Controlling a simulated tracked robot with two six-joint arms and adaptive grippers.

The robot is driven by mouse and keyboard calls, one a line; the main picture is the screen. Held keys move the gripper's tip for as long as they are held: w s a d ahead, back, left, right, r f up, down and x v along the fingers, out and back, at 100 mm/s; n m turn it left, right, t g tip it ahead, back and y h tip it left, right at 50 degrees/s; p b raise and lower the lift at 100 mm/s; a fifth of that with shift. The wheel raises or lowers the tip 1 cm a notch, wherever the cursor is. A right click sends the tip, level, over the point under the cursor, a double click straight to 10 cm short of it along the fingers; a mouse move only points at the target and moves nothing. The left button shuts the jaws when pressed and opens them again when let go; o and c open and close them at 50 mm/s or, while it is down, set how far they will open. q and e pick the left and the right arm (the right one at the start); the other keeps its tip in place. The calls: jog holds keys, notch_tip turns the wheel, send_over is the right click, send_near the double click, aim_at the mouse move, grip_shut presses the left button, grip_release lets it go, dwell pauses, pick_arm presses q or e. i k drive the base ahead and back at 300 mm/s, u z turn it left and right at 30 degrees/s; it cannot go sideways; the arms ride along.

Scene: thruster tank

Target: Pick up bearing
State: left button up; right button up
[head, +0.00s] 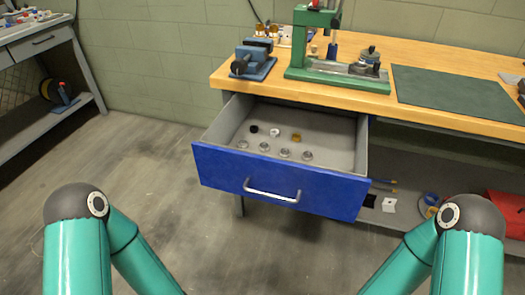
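Several small round silver bearings sit in a row near the front of the open drawer (225,166). One bearing (243,145) is at the left end, another (264,147) is beside it, and one (307,156) is at the right end. Behind them in the drawer are a black round part (254,129), a white part (275,132) and a yellow-brown part (296,138). Only teal links of my two arms show at the lower left and lower right. Both grippers are out of the picture.
The wooden workbench (430,60) carries a blue vise (254,62), a green press (310,45) and a dark green mat (450,92). A red item (507,213) lies on the lower shelf. The floor before the drawer is clear.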

aim_at(284, 153)
jog(key=z, duration=0.5)
jog(key=i, duration=0.15)
jog(key=u, duration=2.85)
jog(key=k, duration=2.2)
jog(key=z, duration=1.25)
jog(key=i, duration=1)
jog(key=z, duration=0.1)
